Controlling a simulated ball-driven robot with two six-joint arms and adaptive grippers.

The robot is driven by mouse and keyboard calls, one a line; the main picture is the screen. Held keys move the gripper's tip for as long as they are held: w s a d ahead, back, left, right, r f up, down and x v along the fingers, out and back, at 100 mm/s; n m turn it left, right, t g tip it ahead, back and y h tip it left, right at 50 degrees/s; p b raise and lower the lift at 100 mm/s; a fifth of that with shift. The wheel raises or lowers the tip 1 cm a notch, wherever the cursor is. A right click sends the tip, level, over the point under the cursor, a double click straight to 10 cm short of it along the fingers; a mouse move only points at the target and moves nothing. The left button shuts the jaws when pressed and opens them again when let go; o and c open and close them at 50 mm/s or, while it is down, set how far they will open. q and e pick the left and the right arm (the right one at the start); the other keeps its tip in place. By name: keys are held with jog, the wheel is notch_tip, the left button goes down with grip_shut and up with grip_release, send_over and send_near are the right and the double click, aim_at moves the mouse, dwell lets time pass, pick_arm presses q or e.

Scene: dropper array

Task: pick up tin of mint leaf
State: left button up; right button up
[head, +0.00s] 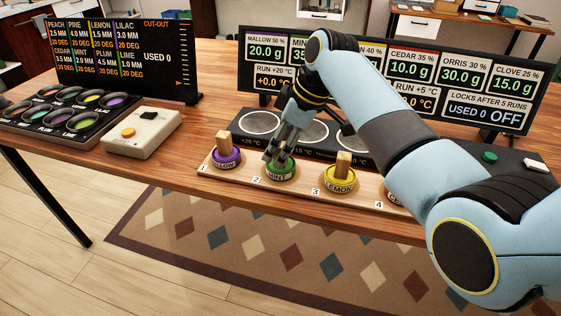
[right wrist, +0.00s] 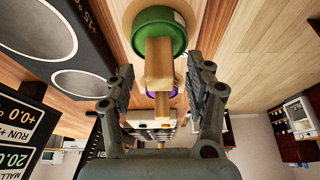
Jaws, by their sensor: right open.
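The green mint tin (head: 281,171), labelled MINT, stands at place 2 on the pale wooden rack. My right gripper (head: 276,154) is above it, pointing down, and hides the tin's top in the head view. In the right wrist view, the green tin (right wrist: 159,30) has an upright wooden handle (right wrist: 158,65). My right gripper (right wrist: 160,82) is open there, with one finger on each side of the handle and gaps between. My left gripper is not in view.
A purple mallow tin (head: 226,158) and a yellow lemon tin (head: 341,177) stand on either side on the rack (head: 310,194). A cream box (head: 143,132) stands left. My right arm covers the rack's right end.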

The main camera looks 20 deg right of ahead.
grip_shut()
dwell(0.3)
jog(key=shift+r, duration=0.2)
